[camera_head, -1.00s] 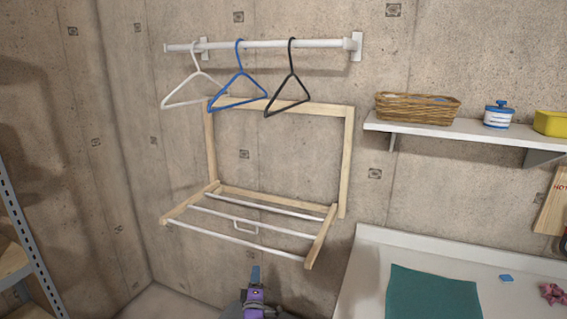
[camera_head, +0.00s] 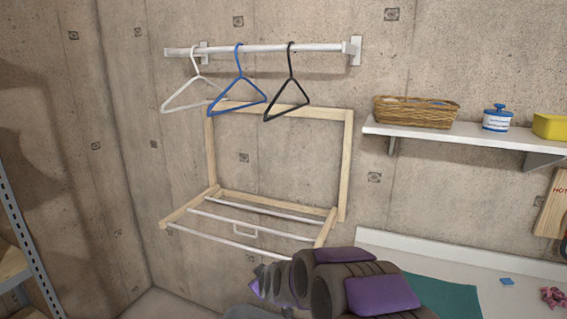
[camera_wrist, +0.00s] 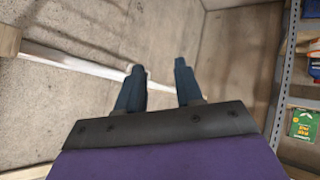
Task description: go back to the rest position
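My gripper (camera_wrist: 158,80) shows in the wrist view with its two blue fingers apart and nothing between them. In the head view my purple and dark grey arm spans the lower middle; the fingers cannot be made out there. A wooden wall-mounted drying rack (camera_head: 348,165) is folded down behind and left of my arm.
A white rod (camera_head: 270,46) holds white, blue and black hangers. A wall shelf (camera_head: 460,131) bears a wicker basket (camera_head: 416,111), a jar (camera_head: 497,118) and a yellow tub (camera_head: 550,126). A counter with a teal cloth (camera_head: 445,298) is lower right. A metal shelving unit (camera_head: 25,240) stands left.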

